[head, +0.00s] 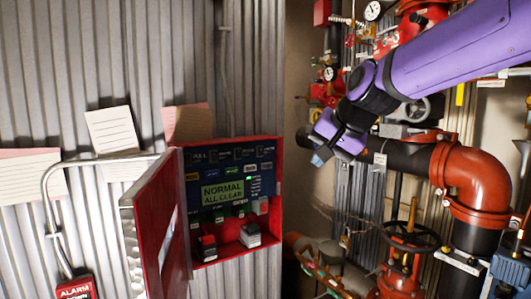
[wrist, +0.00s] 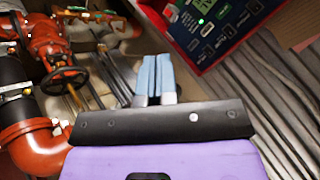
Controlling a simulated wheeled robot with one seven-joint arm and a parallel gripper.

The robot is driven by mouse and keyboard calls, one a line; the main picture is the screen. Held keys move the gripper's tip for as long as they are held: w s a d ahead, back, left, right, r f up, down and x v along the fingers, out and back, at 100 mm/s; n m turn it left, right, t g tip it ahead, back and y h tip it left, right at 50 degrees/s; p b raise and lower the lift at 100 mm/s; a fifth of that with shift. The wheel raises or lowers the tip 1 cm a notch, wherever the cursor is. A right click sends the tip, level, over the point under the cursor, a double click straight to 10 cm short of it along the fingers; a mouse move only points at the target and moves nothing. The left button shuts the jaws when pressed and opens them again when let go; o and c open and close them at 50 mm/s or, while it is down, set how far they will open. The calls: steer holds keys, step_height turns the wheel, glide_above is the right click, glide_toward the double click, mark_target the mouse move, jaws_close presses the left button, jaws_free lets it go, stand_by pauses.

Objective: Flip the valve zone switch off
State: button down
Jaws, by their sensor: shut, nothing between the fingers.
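A red control box (head: 265,150) hangs open on the corrugated wall in the head view. Its dark blue panel has a lit green screen (head: 222,192) reading "NORMAL ALL CLEAR". Below the screen are a red-and-black switch (head: 207,246) and a pale grey-topped switch (head: 250,236). Their labels are too small to read, so I cannot tell which is the valve zone switch. My gripper (head: 320,157) is to the right of the box, apart from it. In the wrist view its blue fingers (wrist: 157,76) are together and empty, and part of the panel (wrist: 215,22) shows at the top.
The box's red door (head: 160,235) stands open at its left. A bent grey conduit (head: 90,162) and an alarm box (head: 76,289) are further left. Red and black pipes (head: 478,175) with a handwheel valve (head: 408,237) fill the right side. Paper notes hang on the wall.

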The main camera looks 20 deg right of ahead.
mark_target(262, 154)
steer(key=w+r+m+t, duration=0.1)
steer(key=w+m+t, duration=0.2)
steer(key=w, duration=1.9)
steer(key=m, duration=0.5)
steer(key=shift+w+d+r, duration=0.15)
steer(key=shift+w+d, duration=0.15)
steer(key=shift+d, duration=0.05)
steer(key=shift+w, duration=0.1)
steer(key=x, duration=1.3)
steer(key=shift+w+a+r, duration=0.2)
steer(key=shift+w+a, duration=0.1)
steer(key=shift+w, duration=0.2)
steer(key=shift+w+a+f, duration=0.1)
steer(key=shift+w+f, duration=0.05)
steer(key=shift+f, duration=0.05)
steer(key=shift+r, duration=0.1)
